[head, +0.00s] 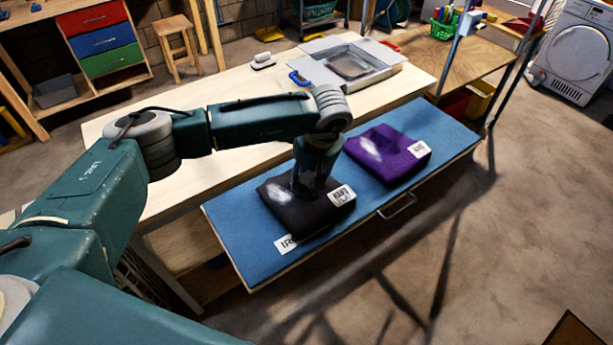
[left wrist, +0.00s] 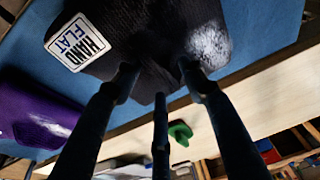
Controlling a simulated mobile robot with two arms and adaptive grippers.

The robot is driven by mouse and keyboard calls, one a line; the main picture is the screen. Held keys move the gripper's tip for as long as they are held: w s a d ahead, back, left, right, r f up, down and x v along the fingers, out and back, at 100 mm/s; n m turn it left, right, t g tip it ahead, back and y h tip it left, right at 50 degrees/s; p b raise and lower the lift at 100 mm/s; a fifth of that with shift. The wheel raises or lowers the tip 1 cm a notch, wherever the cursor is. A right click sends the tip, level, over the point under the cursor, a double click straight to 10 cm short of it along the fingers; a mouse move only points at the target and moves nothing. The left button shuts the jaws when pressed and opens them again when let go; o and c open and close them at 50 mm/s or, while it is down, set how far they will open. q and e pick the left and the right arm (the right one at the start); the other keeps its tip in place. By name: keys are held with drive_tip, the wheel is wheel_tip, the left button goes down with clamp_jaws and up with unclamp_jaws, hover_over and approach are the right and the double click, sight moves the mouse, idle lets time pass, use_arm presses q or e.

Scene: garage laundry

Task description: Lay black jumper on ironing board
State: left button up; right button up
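The black jumper (head: 290,215), folded into a flat block with a white label, lies on the left part of the blue ironing board (head: 233,238). The jumper also fills the top of the left wrist view (left wrist: 150,45), where its label reads "HAND FLAT". My left gripper (head: 308,190) points down onto the jumper's top. In the left wrist view its fingers (left wrist: 158,78) are spread, with black cloth showing between the tips. Whether the tips press on the cloth is hard to tell. My right gripper is not in view.
A folded purple garment (head: 388,153) lies on the board to the right of the jumper. A pale wooden table (head: 120,130) behind the board carries a metal tray (head: 348,65) and a blue-handled tool (head: 299,78). The floor at the right is mostly clear.

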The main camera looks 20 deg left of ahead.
use_arm(q)
drive_tip(key=shift+r, duration=0.2)
drive_tip(key=shift+d+r, duration=0.15)
drive_tip(key=shift+r, duration=0.2)
drive_tip(key=b+v, duration=0.2)
drive_tip(key=v, duration=0.9)
drive_tip(key=shift+b, duration=0.35)
